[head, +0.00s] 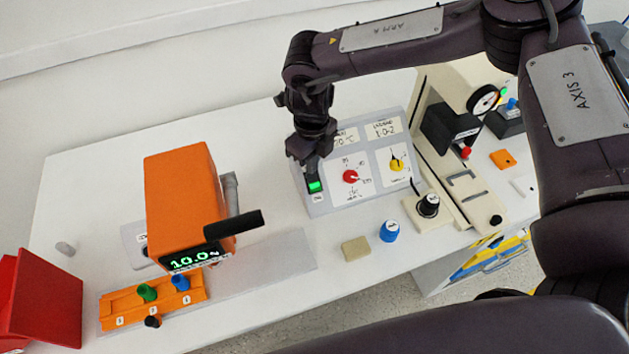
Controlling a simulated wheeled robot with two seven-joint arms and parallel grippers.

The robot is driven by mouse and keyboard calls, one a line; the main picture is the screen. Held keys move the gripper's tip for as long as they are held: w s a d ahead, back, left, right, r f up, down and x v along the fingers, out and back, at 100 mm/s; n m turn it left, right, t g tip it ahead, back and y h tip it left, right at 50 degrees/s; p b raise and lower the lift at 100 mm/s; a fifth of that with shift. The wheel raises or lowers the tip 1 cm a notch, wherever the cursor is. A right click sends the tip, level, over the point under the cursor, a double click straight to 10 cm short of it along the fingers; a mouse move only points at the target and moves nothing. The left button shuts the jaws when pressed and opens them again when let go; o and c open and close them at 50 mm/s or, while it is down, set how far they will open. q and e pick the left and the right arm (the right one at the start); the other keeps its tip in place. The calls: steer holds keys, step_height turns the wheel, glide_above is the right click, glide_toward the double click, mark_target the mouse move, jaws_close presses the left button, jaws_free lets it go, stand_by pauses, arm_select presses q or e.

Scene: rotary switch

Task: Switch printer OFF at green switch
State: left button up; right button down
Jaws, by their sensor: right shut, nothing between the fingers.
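A green lit switch (315,186) sits at the lower left of a grey control panel (325,203) near the middle of the head view. A small label lies just below it. My right gripper (313,175) comes down from above, shut and empty, with its tips at the top edge of the switch. It hides the upper part of the switch, and I cannot tell whether it touches. A red knob (350,177) and a yellow knob (396,164) are to the right on the same panel. I cannot tell which machine is the printer. My left gripper is not in view.
An orange machine (178,200) with a black handle and a "10.0" display stands left. An orange rack (110,313) holds small knobs. A red box (45,300) is far left. A blue cap (389,231) and tan block (355,249) lie in front. Beige equipment (455,205) stands right.

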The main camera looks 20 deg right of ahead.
steer(key=shift+f+b, duration=0.55)
steer(key=shift+f, duration=0.45)
steer(key=shift+r, duration=0.15)
step_height(320, 180, up, 7)
steer(key=p, duration=0.6)
stand_by(0.3)
stand_by(0.5)
